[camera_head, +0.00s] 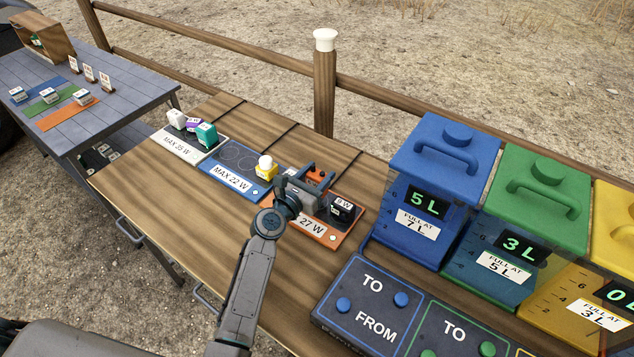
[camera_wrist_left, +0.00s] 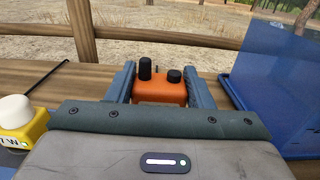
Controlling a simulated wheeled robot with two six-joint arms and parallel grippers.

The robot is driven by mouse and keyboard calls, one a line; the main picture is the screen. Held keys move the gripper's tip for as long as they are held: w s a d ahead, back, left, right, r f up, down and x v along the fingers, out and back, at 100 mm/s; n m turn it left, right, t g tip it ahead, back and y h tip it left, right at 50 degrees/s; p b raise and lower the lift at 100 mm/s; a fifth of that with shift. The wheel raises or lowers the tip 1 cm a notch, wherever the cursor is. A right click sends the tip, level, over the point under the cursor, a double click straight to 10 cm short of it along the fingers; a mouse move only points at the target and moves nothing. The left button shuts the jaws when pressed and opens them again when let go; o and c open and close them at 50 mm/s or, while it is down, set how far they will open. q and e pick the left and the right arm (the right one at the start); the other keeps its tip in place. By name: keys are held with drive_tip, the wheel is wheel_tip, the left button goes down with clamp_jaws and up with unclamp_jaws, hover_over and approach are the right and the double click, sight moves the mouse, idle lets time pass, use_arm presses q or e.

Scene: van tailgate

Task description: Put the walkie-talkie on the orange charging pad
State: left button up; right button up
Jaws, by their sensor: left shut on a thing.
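The walkie-talkie is an orange body with two black knobs on top (camera_wrist_left: 160,88); in the head view only a small orange part (camera_head: 318,176) shows between the fingers. My left gripper (camera_head: 306,174) is shut on it, with one finger on each side in the left wrist view (camera_wrist_left: 162,86). The orange charging pad (camera_head: 318,235) lies beneath and around the gripper in the head view. Its label is partly hidden and reads 27 W. A black item marked 8 W (camera_head: 342,210) stands on its right part. I cannot tell whether the walkie-talkie touches the pad. My right gripper is not in view.
Left of it are a blue pad (camera_head: 233,184) with a yellow, white-topped item (camera_head: 266,168) at its right end, and a white pad (camera_head: 183,149) bearing several items. A large blue container (camera_head: 440,190) stands close on the right. A TO/FROM panel (camera_head: 372,312) lies in front.

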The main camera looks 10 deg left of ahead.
sight(317, 183)
use_arm(q)
wheel_tip(317, 183, down, 3)
drive_tip(key=shift+b, duration=0.35)
drive_tip(key=shift+f, duration=0.15)
drive_tip(key=o, duration=1.1)
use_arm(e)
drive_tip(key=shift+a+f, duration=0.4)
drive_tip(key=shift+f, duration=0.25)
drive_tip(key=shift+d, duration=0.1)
